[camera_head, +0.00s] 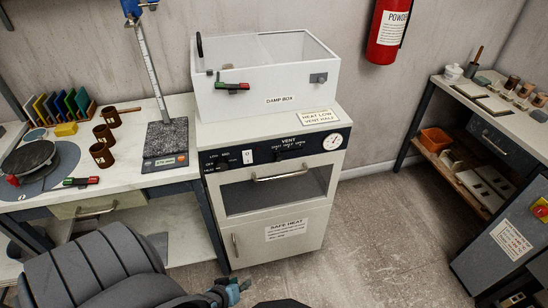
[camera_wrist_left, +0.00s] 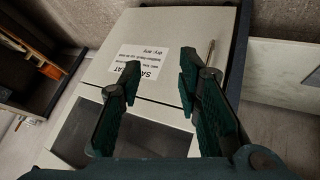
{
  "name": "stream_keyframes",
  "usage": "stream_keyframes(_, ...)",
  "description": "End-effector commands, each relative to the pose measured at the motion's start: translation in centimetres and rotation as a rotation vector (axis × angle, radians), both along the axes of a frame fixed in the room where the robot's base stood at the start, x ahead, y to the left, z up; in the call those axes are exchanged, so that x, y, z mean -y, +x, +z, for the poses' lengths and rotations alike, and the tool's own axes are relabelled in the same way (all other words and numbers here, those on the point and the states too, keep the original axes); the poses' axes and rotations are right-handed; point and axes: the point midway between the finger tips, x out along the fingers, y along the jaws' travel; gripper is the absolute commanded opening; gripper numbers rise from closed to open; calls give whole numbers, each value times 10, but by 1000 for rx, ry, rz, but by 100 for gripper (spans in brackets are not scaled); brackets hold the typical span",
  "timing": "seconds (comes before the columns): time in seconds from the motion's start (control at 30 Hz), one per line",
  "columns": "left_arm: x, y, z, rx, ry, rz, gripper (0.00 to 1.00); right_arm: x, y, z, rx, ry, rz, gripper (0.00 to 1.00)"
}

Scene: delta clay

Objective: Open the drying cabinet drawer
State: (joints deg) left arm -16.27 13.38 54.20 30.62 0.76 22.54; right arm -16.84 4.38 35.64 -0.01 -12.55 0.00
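The drying cabinet (camera_head: 265,235) is a cream unit in the middle of the head view. Its front has a dark-windowed drawer panel (camera_head: 240,198) with a horizontal metal bar handle (camera_head: 283,177), and it looks shut. My left gripper (camera_head: 237,285) is low in the head view, in front of and below the drawer. In the left wrist view the gripper (camera_wrist_left: 158,72) is open and empty, its fingers apart before the cabinet front. That view shows the dark window (camera_wrist_left: 85,132) and the lower panel upside down; I cannot make out the drawer handle there. My right gripper is out of view.
The lower panel has a "SAFE HEAT" label (camera_head: 286,229) and a small vertical handle (camera_head: 235,245). A white damp box (camera_head: 250,102) stands on top. A cluttered bench (camera_head: 200,150) adjoins on the left. Open floor (camera_head: 360,245) lies to the right, before another bench.

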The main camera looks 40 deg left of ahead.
Motion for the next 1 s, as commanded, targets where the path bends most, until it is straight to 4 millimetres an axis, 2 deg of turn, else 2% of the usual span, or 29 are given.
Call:
stream_keyframes(0.03, -17, 46, 50, 190, -125, 140, 31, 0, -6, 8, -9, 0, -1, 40)
stream_keyframes(0.07, -25, 71, 81, 307, -223, 224, 31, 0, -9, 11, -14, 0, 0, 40)
stream_keyframes(0.1, -35, 98, 120, 448, -358, 320, 31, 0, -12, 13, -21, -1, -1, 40)
stream_keyframes(0.2, -50, 140, 201, 705, -667, 467, 31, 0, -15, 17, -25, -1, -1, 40)
stream_keyframes(0.3, -55, 159, 241, 818, -845, 521, 31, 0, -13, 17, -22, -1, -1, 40)
stream_keyframes(0.37, -56, 167, 246, 836, -880, 531, 31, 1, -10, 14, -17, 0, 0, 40)
stream_keyframes(0.47, -59, 185, 241, 840, -884, 531, 31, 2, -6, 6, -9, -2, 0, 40)
stream_keyframes(0.7, -69, 252, 225, 836, -880, 529, 31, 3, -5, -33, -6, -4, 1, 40)
stream_keyframes(0.8, -73, 274, 221, 835, -880, 528, 31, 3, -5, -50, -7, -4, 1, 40)
stream_keyframes(1.0, -77, 297, 220, 830, -878, 530, 31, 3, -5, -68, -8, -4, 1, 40)
